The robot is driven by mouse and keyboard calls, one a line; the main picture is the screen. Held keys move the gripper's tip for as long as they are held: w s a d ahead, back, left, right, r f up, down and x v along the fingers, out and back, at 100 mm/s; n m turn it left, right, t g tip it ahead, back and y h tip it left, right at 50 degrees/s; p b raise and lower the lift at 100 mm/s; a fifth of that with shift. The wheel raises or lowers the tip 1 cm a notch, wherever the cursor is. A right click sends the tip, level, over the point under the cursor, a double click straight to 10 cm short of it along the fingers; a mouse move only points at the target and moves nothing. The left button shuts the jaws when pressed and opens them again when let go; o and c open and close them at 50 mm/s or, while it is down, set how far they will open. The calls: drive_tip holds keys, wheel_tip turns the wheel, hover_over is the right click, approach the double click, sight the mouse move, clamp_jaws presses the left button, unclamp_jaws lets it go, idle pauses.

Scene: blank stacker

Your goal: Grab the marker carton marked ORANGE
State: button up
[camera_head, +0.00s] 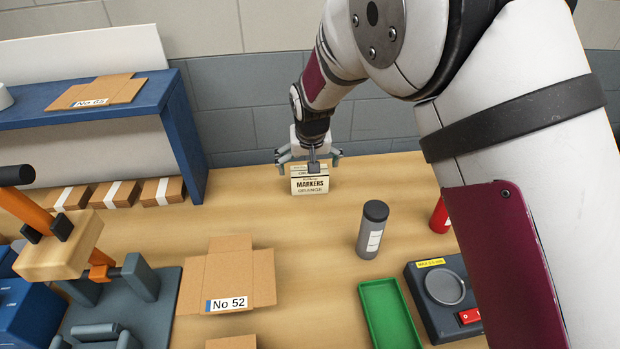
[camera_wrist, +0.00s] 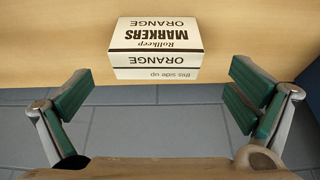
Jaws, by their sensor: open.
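The marker carton (camera_head: 309,184) is a small cream box printed "MARKERS ORANGE". It stands on the wooden table near its far edge. In the wrist view the carton (camera_wrist: 156,45) appears upside down, with its "ORANGE" lettering readable and a "this side up" face toward me. My gripper (camera_head: 309,155) is at the carton's far side in the head view, partly overlapping its top. In the wrist view my gripper's fingers (camera_wrist: 160,105) are spread wide and empty, with the carton ahead of them and between their lines. No contact with the carton shows.
A dark grey cylinder (camera_head: 371,230), a green tray (camera_head: 388,315) and a scale (camera_head: 443,290) are to the right. A flat carton blank marked No 52 (camera_head: 228,275) lies in front. A blue shelf (camera_head: 184,130) stands left. The table around the carton is clear.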

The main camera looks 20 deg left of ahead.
sight(309, 180)
drive_tip(key=x, duration=0.2)
drive_tip(key=shift+w+a+f, duration=0.1)
drive_tip(key=shift+f, duration=0.2)
drive_tip(key=shift+d+p+x, duration=0.15)
drive_tip(key=shift+p+x, duration=0.05)
drive_tip(key=shift+x, duration=1.1)
drive_tip(key=shift+d+p+x, duration=0.15)
drive_tip(key=shift+x, duration=1.2)
drive_tip(key=shift+c, duration=0.6)
drive_tip(key=c, duration=1)
